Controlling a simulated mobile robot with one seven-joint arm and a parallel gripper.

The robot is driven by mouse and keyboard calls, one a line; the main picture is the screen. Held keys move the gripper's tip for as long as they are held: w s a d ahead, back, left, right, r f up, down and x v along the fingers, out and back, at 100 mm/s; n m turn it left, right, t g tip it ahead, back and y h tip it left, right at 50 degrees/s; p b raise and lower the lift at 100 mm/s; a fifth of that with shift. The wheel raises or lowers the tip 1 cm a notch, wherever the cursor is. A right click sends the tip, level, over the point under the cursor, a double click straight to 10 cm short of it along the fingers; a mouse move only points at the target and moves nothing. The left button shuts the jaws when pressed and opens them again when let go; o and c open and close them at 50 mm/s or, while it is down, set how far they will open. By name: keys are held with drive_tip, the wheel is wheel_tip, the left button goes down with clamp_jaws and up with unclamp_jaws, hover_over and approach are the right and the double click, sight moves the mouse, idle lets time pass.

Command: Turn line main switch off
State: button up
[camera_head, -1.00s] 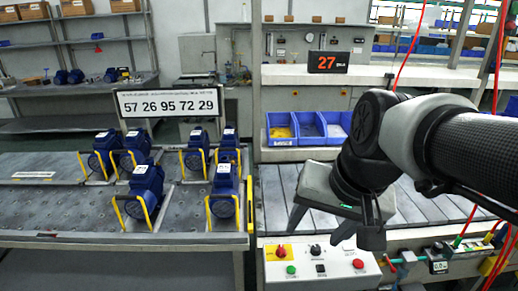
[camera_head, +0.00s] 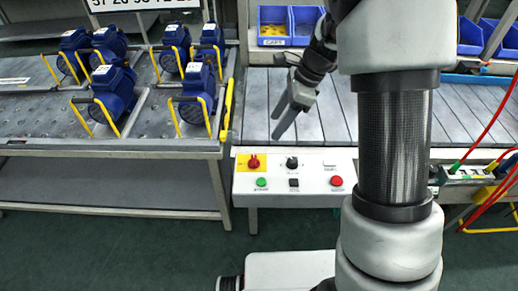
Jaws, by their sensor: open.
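The line main switch is a red rotary knob on a yellow plate (camera_head: 253,162) at the left end of the white control panel (camera_head: 245,191). Its small position labels are too small to read. My gripper (camera_head: 284,122) is open and points down and to the left. It hangs above and behind the panel, over the slatted conveyor, up and to the right of the switch, and appears apart from it. Nothing shows between its fingers.
The panel also has a black knob (camera_head: 292,162), a green button (camera_head: 261,182), a black switch (camera_head: 294,183) and a red button (camera_head: 336,181). Blue pumps with yellow handles (camera_head: 114,88) stand on the left bench. Blue bins (camera_head: 305,22) stand behind the conveyor.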

sight(254, 159)
drive_tip(key=b+x, duration=0.2)
drive_tip(key=x, duration=1.4)
drive_tip(key=shift+s+f, duration=0.15)
drive_tip(key=shift+f, duration=0.1)
drive_tip(key=shift+c, duration=0.5)
drive_tip(key=c, duration=1)
drive_tip(key=shift+o, duration=0.3)
